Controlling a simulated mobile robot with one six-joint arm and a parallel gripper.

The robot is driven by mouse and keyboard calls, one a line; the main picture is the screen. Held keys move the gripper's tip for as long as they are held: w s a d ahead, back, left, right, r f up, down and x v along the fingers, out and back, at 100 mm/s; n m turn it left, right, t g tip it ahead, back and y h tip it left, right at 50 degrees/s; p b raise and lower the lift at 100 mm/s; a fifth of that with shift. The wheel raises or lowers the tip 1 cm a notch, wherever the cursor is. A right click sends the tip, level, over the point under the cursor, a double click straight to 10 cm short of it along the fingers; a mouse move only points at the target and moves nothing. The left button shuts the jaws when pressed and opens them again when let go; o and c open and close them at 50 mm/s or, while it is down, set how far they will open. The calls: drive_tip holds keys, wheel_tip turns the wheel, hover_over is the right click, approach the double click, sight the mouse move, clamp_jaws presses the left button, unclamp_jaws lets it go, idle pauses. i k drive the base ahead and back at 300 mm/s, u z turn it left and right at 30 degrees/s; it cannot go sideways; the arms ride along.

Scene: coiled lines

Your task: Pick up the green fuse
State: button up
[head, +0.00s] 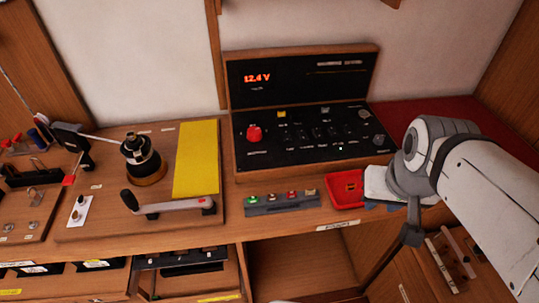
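The green fuse (253,199) appears as a small green-topped piece at the left end of a grey fuse holder (283,206) near the front edge of the bench. Other small pieces with yellowish, red and pale tops stand to its right in the same holder. My arm comes in from the right, and my gripper (412,232) is at its end, well to the right of the fuse and apart from it. Its fingers are partly hidden and I cannot tell how far apart they are. I see nothing clearly held.
A red tray (345,204) lies between the holder and my arm, beside a white pad (376,183). A black control panel (312,135) reading 12.4 V stands behind. A crank handle (170,206) and yellow sheet (197,158) are at left. Open drawers sit below.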

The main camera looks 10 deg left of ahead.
sight(254, 200)
drive_tip(key=u, duration=1.5)
drive_tip(key=k, duration=0.55)
drive_tip(key=z, duration=0.35)
drive_tip(key=i, duration=0.5)
drive_tip(key=u, duration=0.05)
